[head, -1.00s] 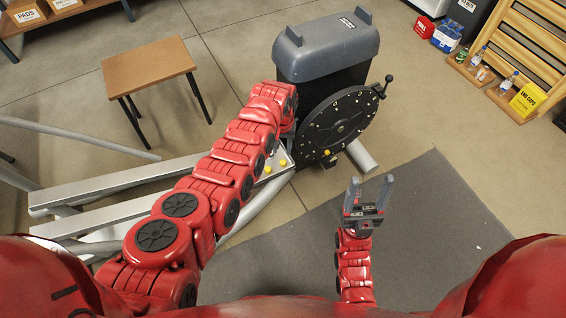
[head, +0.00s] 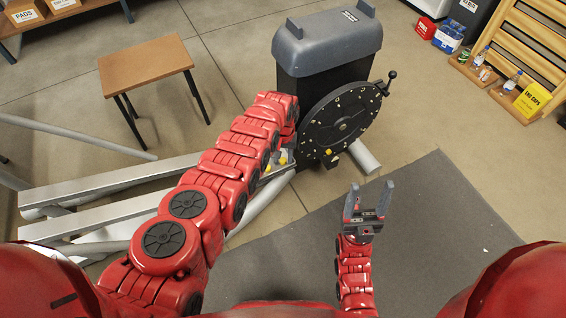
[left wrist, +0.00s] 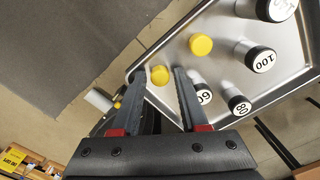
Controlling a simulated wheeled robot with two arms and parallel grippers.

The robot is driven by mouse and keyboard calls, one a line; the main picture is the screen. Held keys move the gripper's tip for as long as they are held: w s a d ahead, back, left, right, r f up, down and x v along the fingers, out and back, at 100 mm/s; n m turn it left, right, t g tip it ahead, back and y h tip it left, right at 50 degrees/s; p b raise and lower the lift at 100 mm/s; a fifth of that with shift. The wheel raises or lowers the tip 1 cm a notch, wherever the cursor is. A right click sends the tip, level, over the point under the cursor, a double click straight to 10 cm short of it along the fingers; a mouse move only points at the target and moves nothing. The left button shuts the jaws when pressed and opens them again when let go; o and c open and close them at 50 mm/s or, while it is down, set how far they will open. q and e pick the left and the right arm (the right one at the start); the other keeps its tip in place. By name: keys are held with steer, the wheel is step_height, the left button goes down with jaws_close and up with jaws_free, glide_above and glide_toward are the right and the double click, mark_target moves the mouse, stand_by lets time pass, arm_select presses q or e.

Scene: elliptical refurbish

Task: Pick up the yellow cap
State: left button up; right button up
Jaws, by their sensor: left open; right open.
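Two yellow caps show in the left wrist view on a silver metal plate. The nearer yellow cap (left wrist: 160,75) lies between the tips of my open left gripper (left wrist: 159,73), and I cannot tell whether the fingers are level with it. The other yellow cap (left wrist: 201,44) sits just beyond, to the upper right. In the head view my left arm hides most of the left gripper, and bits of yellow (head: 283,157) show beside it. My right gripper (head: 370,190) is open and empty above the grey mat.
Several black-and-white cylinders marked with numbers, such as the 100 one (left wrist: 261,57), stand on the metal plate (left wrist: 185,22). The black disc (head: 342,124) of the machine with a crank is right of my left arm. A wooden stool (head: 146,67) stands left.

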arm_select(q)
jaws_close()
steer(key=shift+r, duration=0.1)
stand_by(0.4)
